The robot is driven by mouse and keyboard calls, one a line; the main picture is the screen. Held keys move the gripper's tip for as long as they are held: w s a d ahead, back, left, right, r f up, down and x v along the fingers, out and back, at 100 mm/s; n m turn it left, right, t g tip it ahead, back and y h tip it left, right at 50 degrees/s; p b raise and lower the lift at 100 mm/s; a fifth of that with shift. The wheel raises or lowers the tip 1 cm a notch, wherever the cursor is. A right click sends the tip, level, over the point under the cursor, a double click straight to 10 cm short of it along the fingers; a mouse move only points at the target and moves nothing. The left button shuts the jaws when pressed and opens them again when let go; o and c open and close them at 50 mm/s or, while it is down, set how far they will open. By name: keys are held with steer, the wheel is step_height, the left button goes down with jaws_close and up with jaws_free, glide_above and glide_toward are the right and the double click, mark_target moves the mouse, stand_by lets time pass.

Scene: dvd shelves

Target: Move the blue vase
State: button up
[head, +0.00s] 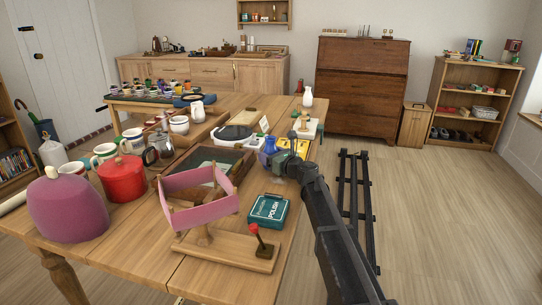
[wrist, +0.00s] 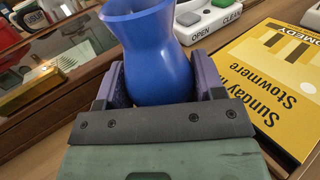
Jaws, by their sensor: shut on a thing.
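The blue vase (wrist: 155,55) stands between the two fingers of my gripper (wrist: 160,88) in the wrist view. Both fingers press on its lower body, and its rim is cut off by the top of the picture. In the head view the blue vase (head: 270,146) is small, at the right side of the table, just left of my gripper (head: 279,158). My gripper is shut on it. Its base is hidden by the gripper, so I cannot tell whether it touches the table.
A glass-topped wooden case (wrist: 60,75) is left. A pink winder (head: 200,185) and teal polish tin (head: 268,210) stand nearer. Floor right of the table holds a black rack (head: 357,195).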

steer(key=shift+s+a, duration=0.45)
steer(key=shift+s, duration=0.15)
steer(key=o, duration=1.1)
steer(key=v, duration=1)
steer(key=shift+s+d, duration=0.25)
steer(key=shift+d, duration=0.1)
